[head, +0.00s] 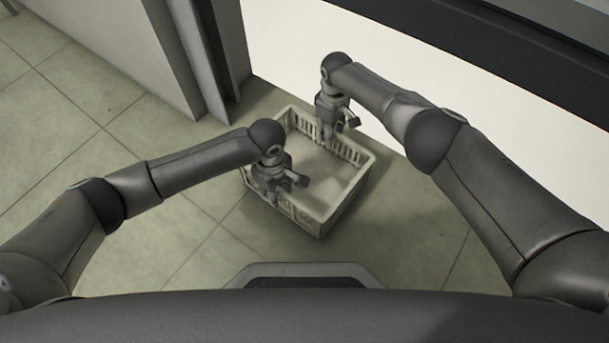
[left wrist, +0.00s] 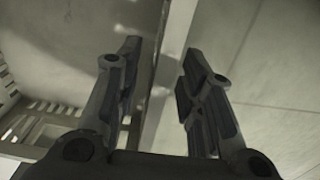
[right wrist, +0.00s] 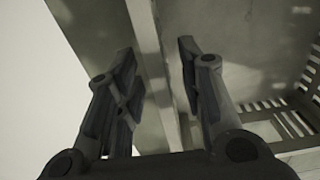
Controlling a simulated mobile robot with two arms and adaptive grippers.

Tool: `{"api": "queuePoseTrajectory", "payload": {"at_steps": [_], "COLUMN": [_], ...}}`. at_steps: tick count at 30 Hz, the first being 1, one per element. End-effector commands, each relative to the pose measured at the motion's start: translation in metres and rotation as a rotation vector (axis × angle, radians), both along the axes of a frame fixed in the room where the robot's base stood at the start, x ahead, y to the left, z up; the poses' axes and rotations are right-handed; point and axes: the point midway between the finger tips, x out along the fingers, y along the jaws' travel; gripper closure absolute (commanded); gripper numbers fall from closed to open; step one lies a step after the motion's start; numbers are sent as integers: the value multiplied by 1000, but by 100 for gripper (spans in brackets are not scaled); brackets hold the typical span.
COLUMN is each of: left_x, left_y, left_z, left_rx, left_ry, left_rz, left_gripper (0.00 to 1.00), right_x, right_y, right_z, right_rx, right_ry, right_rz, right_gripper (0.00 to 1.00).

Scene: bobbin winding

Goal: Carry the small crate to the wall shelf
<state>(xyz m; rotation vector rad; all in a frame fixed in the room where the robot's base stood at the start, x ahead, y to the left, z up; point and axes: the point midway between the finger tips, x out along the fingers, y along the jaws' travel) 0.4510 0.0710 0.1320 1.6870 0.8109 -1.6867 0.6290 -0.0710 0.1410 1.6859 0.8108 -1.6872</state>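The small crate (head: 325,172) is cream, slatted and empty, and stands on the floor in front of me. My left gripper (head: 280,190) is at the crate's near-left wall. In the left wrist view its two fingers (left wrist: 158,95) stand apart on either side of the crate's rim (left wrist: 172,55), with gaps visible. My right gripper (head: 338,128) is at the far-right wall. In the right wrist view its fingers (right wrist: 160,95) also straddle the rim (right wrist: 150,50) and look apart from it. The wall shelf is not recognisable in any view.
A grey upright panel (head: 150,50) and a dark post (head: 208,50) stand just behind the crate to the left. A bright white surface (head: 480,120) lies beyond it to the right, under a dark beam (head: 470,45). Tiled floor (head: 60,130) is clear at left.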

Motion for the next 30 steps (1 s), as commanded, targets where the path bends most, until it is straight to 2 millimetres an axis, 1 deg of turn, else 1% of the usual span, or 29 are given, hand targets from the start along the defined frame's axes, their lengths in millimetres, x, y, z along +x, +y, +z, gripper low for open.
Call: {"api": "queuePoseTrajectory", "payload": {"at_steps": [8, 9, 17, 30], "left_x": [0, 0, 0, 0], "left_y": [0, 0, 0, 0], "left_z": [-1, -1, -1, 0], "left_rx": [0, 0, 0, -1], "left_ry": [0, 0, 0, -1], "left_rz": [0, 0, 0, -1], "left_gripper": [64, 66, 99, 100], "right_x": [0, 0, 0, 1], "right_y": [0, 0, 0, 0], "right_z": [-1, -1, -1, 0], "right_rx": [0, 0, 0, 0], "right_ry": [0, 0, 0, -2], "right_rz": [1, 1, 0, 0], "right_gripper": [64, 66, 99, 100]}}
